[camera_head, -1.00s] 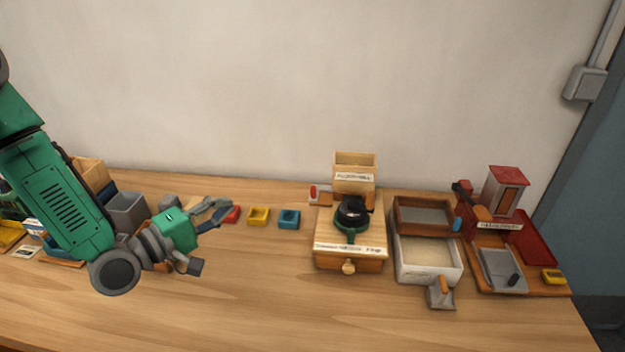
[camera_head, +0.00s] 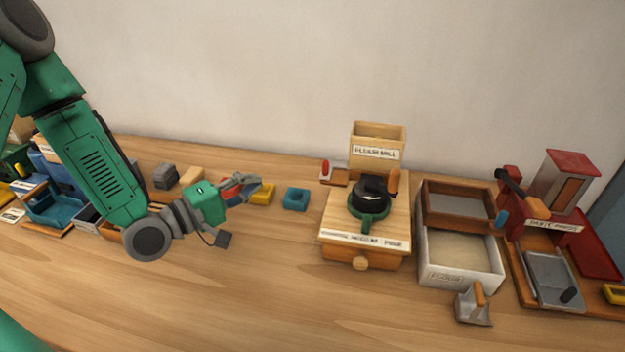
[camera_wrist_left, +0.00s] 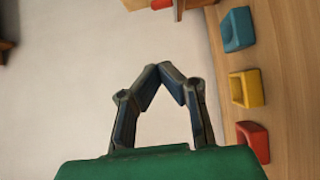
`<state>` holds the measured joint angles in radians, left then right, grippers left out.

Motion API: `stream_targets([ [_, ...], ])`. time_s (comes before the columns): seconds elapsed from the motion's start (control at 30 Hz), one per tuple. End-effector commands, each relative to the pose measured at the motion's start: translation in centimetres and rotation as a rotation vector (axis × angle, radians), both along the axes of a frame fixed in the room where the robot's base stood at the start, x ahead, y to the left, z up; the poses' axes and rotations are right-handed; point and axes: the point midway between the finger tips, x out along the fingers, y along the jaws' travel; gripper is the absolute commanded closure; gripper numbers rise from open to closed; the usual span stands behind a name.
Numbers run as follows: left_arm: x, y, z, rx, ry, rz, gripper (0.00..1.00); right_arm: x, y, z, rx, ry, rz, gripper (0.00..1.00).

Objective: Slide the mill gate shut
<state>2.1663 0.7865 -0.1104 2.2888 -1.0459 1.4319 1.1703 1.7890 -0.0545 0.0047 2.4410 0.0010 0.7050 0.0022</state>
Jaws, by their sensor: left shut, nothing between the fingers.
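The flour mill (camera_head: 365,235) is a wooden box with a black and green grinder on top and a labelled hopper (camera_head: 378,135) behind. A small slide with a red knob (camera_head: 325,168), which looks like the mill gate, sticks out left of the hopper's base. A red piece by the mill also shows at the top edge of the left wrist view (camera_wrist_left: 160,4). My left gripper (camera_head: 256,183) is shut and empty, left of the mill and apart from the gate. Its fingertips meet in the left wrist view (camera_wrist_left: 160,68).
Red, yellow (camera_head: 263,193) and blue (camera_head: 295,198) blocks lie near my left gripper. A flour tray (camera_head: 430,272), a scoop (camera_head: 472,308) and a red press (camera_head: 570,190) stand right of the mill. Bins crowd the left. The front table is clear.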

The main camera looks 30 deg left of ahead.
Motion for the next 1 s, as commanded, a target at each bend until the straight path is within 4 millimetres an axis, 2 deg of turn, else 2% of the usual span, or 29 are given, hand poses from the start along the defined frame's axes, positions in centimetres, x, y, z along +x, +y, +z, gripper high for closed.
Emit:
stream_targets([
  [0.07,0.0,0.0,-1.2,0.001,0.0,0.0,1.0,0.0,0.0,-1.2,0.0,0.0,0.0,0.6],
  [0.27,0.6,-0.4,-1.3,0.003,-0.003,-0.003,1.0,0.0,0.0,-1.4,0.0,-0.001,0.0,0.6],
  [0.37,1.9,-1.0,-1.2,0.004,-0.003,-0.004,1.0,0.0,0.0,-1.4,0.0,-0.001,0.0,0.6],
  [0.77,9.6,-4.0,-1.3,0.003,-0.003,-0.004,1.0,0.0,0.0,-1.3,0.0,-0.001,0.0,0.6],
  [0.9,10.2,-6.0,-1.3,0.001,0.0,-0.004,1.0,0.0,0.0,-1.1,0.0,-0.001,0.0,0.6],
  [1.0,10.6,-6.9,-1.3,0.001,0.0,-0.002,1.0,0.0,0.0,-1.0,0.0,-0.001,0.0,0.6],
])
